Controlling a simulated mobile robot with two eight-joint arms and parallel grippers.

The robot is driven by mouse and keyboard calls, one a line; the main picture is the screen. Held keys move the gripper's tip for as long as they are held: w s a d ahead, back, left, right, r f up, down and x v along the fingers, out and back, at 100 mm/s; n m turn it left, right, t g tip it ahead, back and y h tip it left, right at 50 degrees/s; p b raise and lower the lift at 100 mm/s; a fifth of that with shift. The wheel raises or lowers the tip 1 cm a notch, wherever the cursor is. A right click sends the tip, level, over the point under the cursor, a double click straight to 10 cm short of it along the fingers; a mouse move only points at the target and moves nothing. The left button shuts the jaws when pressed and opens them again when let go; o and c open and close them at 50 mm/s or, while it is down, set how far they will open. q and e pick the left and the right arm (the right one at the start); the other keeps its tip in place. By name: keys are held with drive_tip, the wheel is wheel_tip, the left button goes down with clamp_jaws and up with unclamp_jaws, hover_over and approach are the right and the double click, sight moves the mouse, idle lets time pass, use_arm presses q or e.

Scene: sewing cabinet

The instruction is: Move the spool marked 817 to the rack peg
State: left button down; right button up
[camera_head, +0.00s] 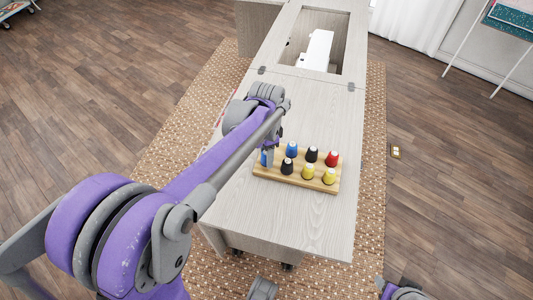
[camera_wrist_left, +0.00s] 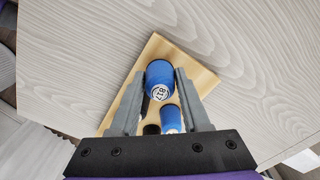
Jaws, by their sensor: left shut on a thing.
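The blue spool marked 817 (camera_wrist_left: 160,78) sits between the two fingers of my left gripper (camera_wrist_left: 160,92) in the left wrist view, its label facing the camera. My left gripper (camera_head: 268,158) is shut on it at the left end of the wooden rack (camera_head: 262,174) in the head view. Only a sliver of blue spool (camera_head: 264,158) shows beside the fingers there. I cannot tell whether it is seated on a peg or lifted slightly. No bare peg can be made out. My right gripper's fingers do not show.
The rack holds other spools close by: blue (camera_head: 292,149), black (camera_head: 311,154), red (camera_head: 332,159), dark (camera_head: 287,166) and yellow (camera_head: 308,171) among them. The pale cabinet top (camera_head: 300,110) is clear around the rack. A white machine (camera_head: 318,50) sits in the cabinet's far opening.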

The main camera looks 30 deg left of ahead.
use_arm(q)
drive_tip(key=shift+c, duration=1.5)
unclamp_jaws()
wheel_tip(320, 180, up, 11)
drive_tip(key=p, duration=0.1)
drive_tip(key=shift+p, duration=0.3)
drive_tip(key=shift+f, duration=0.15)
drive_tip(key=s+d+n+t+p, duration=0.2)
drive_tip(key=s+d+n+p, duration=0.1)
drive_tip(key=s, duration=0.4)
drive_tip(key=s+d+f+n+t+p, duration=0.1)
drive_tip(key=s+d+n+t+p, duration=0.2)
drive_tip(key=s, duration=0.5)
drive_tip(key=shift+s+d+f+n+p, duration=0.3)
drive_tip(key=shift+d+n+p, duration=0.15)
drive_tip(key=shift+n+p, duration=0.4)
